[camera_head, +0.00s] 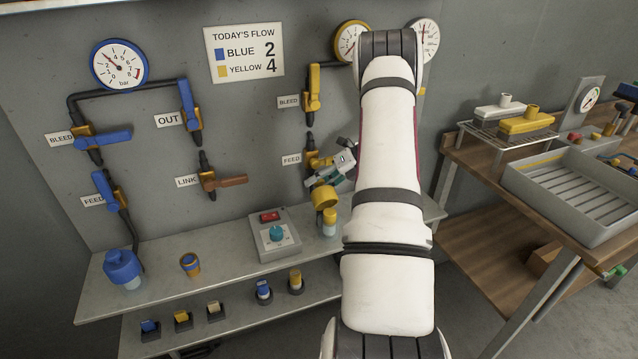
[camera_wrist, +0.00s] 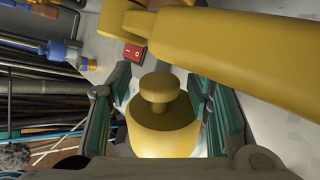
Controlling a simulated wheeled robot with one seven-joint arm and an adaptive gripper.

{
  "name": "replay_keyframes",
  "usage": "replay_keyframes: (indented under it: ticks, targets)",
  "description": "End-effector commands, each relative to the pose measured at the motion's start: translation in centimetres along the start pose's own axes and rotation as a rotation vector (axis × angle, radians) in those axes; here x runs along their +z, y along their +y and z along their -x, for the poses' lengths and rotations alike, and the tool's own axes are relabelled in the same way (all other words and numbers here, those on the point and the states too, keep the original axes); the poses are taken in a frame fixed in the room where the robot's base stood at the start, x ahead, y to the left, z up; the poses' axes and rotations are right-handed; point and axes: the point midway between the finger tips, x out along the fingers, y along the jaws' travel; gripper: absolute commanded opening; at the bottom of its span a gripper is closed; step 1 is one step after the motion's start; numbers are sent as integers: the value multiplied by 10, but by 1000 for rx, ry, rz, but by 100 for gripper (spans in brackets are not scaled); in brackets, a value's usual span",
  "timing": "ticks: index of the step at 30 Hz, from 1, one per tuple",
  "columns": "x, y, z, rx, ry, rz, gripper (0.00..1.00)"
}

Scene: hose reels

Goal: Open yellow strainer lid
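The yellow strainer stands on the shelf, with its yellow lid (camera_head: 325,197) on top of a pale lower body (camera_head: 329,229). In the wrist view the lid (camera_wrist: 163,136) carries a round knob (camera_wrist: 159,90). My gripper (camera_head: 318,182) is just above the lid, beside the wall. In the wrist view its two green-padded fingers (camera_wrist: 162,95) are open on either side of the knob, with a visible gap at each side. The fingers look empty. My arm hides part of the wall and shelf to the right.
A large yellow valve handle (camera_wrist: 235,45) crosses close over the fingers in the wrist view. The control box (camera_head: 274,235) with a red switch stands left of the strainer. A blue strainer (camera_head: 122,268) is at the shelf's left end. A grey tray (camera_head: 545,205) is at right.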

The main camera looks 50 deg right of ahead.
Motion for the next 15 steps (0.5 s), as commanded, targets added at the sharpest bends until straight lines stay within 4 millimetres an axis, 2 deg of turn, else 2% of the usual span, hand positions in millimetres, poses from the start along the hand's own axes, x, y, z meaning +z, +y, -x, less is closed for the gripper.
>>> replay_keyframes:
  ticks: [5, 8, 15]
  targets:
    - [0, 0, 4, 0, -1, 1, 46]
    - [1, 0, 14, -1, -3, 1, 46]
    - [0, -1, 60, -3, -3, 1, 46]
